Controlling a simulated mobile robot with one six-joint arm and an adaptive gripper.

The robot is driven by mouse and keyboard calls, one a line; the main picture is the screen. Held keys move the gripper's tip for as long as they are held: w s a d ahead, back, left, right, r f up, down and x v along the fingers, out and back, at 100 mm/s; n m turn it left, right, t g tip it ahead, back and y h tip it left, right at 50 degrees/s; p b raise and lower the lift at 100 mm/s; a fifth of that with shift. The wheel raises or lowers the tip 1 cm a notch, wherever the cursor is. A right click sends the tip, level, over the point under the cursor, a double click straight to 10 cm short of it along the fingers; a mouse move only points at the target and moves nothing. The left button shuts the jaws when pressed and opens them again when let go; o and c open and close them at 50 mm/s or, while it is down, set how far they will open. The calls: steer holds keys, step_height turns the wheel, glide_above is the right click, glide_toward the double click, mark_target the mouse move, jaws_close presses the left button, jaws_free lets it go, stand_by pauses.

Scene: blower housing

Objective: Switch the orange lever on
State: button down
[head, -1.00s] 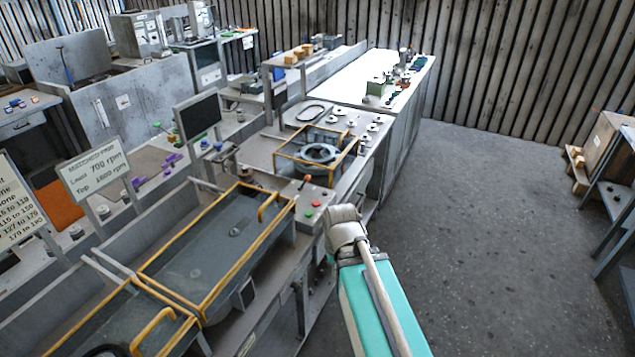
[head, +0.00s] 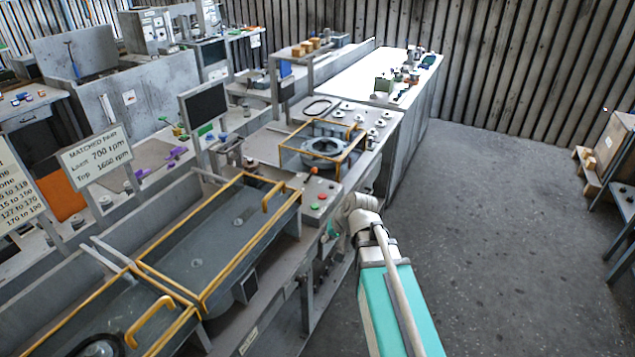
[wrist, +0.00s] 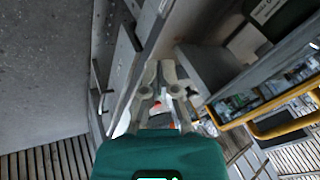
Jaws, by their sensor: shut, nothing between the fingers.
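The orange-tipped lever (head: 311,172) stands on the small grey control panel (head: 311,188) at the end of the bench in the head view. It sticks up and leans slightly. A red button and a green button sit in front of it. My gripper (wrist: 160,70) is in the middle of the wrist view, with its fingers together and nothing between them. In the head view my wrist is just right of and below the panel, apart from the lever, and my fingertips are mostly hidden there. I cannot make out the lever in the wrist view.
A yellow-framed guard (head: 222,247) covers the trough left of the panel. Another yellow frame (head: 322,146) surrounds a round housing behind it. A dark monitor (head: 205,105) and a speed sign (head: 95,157) stand along the bench. The floor (head: 490,230) on the right is clear.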

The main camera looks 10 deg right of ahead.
mark_target(316, 171)
steer(key=w+d+r+m+t+b, duration=0.1)
steer(key=w+d+m+t+b, duration=0.2)
steer(key=w, duration=0.7)
steer(key=w+d+r+m+t+y+b, duration=0.1)
steer(key=w+d+m+t+b, duration=0.3)
steer(key=w+m+t, duration=0.3)
steer(key=w+b, duration=0.1)
steer(key=w, duration=0.1)
steer(key=shift+w+r+t+b, duration=0.2)
steer(key=shift+w+t+b, duration=0.1)
steer(key=shift+w+b, duration=0.1)
steer(key=b+x, duration=0.2)
steer(key=x, duration=1.2)
steer(key=shift+r+b, duration=0.1)
steer(key=shift+b, duration=0.25)
steer(key=shift+d+r+p, duration=0.15)
steer(key=shift+p, duration=0.25)
